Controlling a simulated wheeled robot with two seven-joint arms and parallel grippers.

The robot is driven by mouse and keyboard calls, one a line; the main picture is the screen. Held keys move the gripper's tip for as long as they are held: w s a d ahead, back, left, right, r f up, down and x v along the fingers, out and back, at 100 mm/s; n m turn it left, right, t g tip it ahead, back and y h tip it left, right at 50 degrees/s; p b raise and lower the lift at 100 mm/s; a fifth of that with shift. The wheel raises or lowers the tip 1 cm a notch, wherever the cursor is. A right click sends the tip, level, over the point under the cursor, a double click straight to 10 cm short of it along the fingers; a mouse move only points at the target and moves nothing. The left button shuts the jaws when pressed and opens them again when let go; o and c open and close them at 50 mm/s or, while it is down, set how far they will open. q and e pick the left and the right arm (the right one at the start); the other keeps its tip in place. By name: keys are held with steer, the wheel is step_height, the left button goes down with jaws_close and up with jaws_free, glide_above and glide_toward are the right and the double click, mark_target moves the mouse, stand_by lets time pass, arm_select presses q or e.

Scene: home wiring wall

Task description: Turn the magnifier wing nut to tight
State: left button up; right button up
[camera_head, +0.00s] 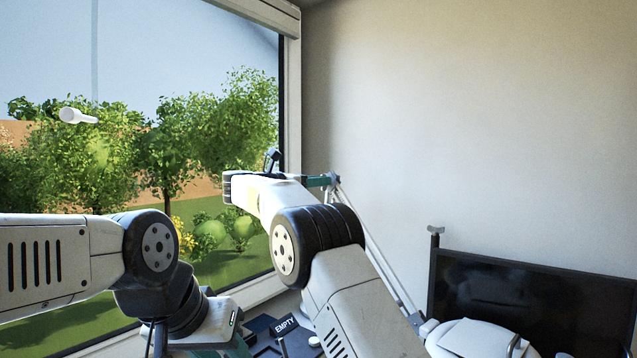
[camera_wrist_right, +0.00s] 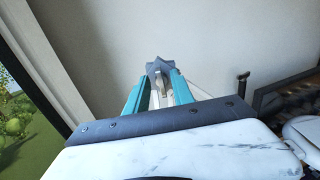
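My right gripper (camera_head: 329,181) is at the upper end of the thin magnifier arm (camera_head: 375,248), beside the window frame. In the right wrist view its teal fingers (camera_wrist_right: 159,80) reach forward on either side of a small pale metal part (camera_wrist_right: 160,88). A dark, star-shaped piece (camera_wrist_right: 160,67) shows at the fingertips; it may be the wing nut or dark finger pads. I cannot tell whether the fingers touch or grip it. The nut's angle is not readable. My left arm bends down at the lower left, and its gripper is mostly cut off by the bottom edge.
A large window (camera_head: 290,110) fills the left side, with a plain wall (camera_head: 470,120) on the right. A dark screen (camera_head: 535,300) stands at the lower right. A small sign reading EMPTY (camera_head: 285,326) sits low between my arms. A white object (camera_head: 480,338) is in front of the screen.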

jaws_close()
stand_by(0.3)
steer(key=m, duration=1.7)
steer(key=shift+s+d+f+m, duration=0.3)
stand_by(0.4)
